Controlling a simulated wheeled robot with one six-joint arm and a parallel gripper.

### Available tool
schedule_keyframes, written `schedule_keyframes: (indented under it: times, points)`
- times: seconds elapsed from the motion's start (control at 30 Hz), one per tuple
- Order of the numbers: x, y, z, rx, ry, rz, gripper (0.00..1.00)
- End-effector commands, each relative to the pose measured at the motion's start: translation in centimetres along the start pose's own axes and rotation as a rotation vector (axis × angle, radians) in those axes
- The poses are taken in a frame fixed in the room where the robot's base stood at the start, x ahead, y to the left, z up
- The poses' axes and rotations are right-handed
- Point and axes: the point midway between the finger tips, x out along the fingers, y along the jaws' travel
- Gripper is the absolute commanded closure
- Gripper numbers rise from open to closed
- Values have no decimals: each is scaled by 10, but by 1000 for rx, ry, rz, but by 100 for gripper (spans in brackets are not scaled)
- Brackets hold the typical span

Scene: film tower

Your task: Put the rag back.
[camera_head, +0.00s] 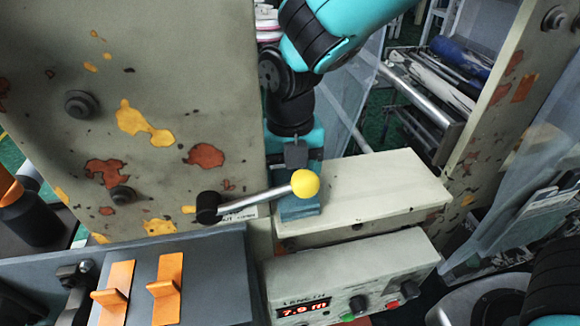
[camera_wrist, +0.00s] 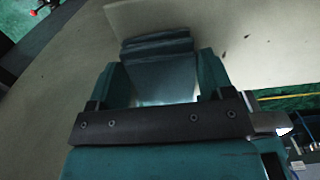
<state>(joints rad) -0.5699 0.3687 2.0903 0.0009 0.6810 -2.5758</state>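My gripper (camera_wrist: 160,66) points down at the left end of a cream box; in the head view its lower end (camera_head: 298,170) is partly hidden by the arm. In the wrist view its two teal fingers stand wide apart. A grey-blue folded cloth, seemingly the rag (camera_wrist: 158,47), fills most of the space between them, with stacked folds at its far end. In the head view a blue piece (camera_head: 299,208) shows below my gripper against the box's front edge. Whether the fingers press on the cloth is not clear.
A lever with a yellow knob (camera_head: 305,183) sticks out just in front of my gripper. The cream box (camera_head: 365,190) stands above a control unit with a red display (camera_head: 303,308). A paint-chipped panel (camera_head: 130,120) rises at left. Orange switches (camera_head: 168,290) sit at lower left.

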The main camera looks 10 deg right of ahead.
Motion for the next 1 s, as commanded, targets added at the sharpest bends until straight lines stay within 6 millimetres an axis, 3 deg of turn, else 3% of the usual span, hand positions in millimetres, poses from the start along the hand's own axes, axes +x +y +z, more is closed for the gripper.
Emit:
schedule_keyframes:
  times: [0.03,0.1,0.37,0.53,0.67,1.0]
  points:
    - [0,0,0,0,0,0,14]
    - [0,0,0,0,0,0,2]
    - [-1,0,0,0,-1,1,2]
    - [-15,1,1,0,-5,3,2]
    - [-41,1,1,0,-7,5,2]
    - [-128,1,1,0,-6,4,2]
